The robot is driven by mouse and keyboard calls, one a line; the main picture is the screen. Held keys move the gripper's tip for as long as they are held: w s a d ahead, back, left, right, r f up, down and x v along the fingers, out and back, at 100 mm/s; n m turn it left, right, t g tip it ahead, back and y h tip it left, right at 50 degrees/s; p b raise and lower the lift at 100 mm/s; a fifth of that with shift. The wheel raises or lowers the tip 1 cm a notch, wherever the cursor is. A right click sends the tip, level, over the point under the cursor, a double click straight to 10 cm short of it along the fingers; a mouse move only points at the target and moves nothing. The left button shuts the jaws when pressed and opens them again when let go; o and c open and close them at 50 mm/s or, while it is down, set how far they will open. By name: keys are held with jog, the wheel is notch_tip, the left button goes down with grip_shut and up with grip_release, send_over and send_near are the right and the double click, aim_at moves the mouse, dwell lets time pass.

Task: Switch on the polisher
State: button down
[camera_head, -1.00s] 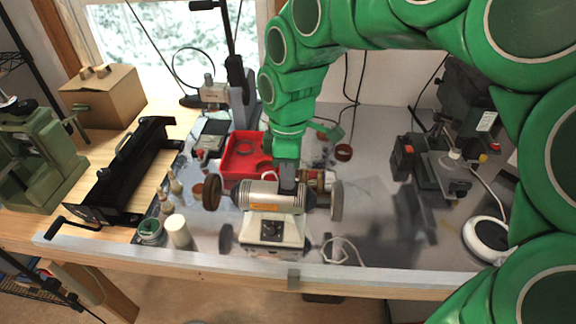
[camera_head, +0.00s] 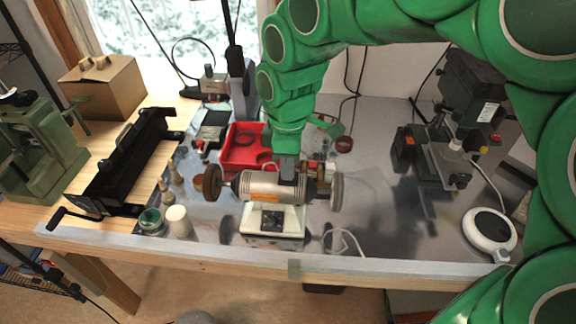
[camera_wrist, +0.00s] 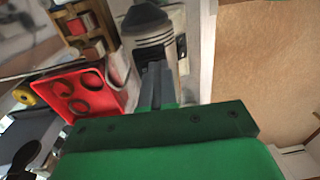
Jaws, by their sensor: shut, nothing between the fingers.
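The polisher (camera_head: 262,187) is a silver motor with an orange label on a white base (camera_head: 285,220), with a wheel at each end. It stands near the front edge of the metal-topped bench. My gripper (camera_head: 287,172) is shut and empty, pointing down over the motor body, right of its middle. In the wrist view my shut fingers (camera_wrist: 154,80) reach to the silver motor (camera_wrist: 150,35); I cannot tell whether they touch it. The dark switch plate (camera_head: 272,222) on the front of the base is small and partly shadowed, and its state cannot be read.
A red tray (camera_head: 240,152) lies behind the polisher. A green jar (camera_head: 152,222) and a white cylinder (camera_head: 178,226) stand left of it. A drill press (camera_head: 450,150) and a round white device (camera_head: 489,232) are at right. The bench between is mostly clear.

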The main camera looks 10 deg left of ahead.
jog(key=shift+w+f, duration=0.25)
jog(key=shift+w, duration=0.5)
jog(key=shift+r, duration=0.1)
notch_tip(320, 180, up, 14)
jog(key=shift+w+r, duration=0.15)
jog(key=shift+w, duration=0.25)
dwell(0.4)
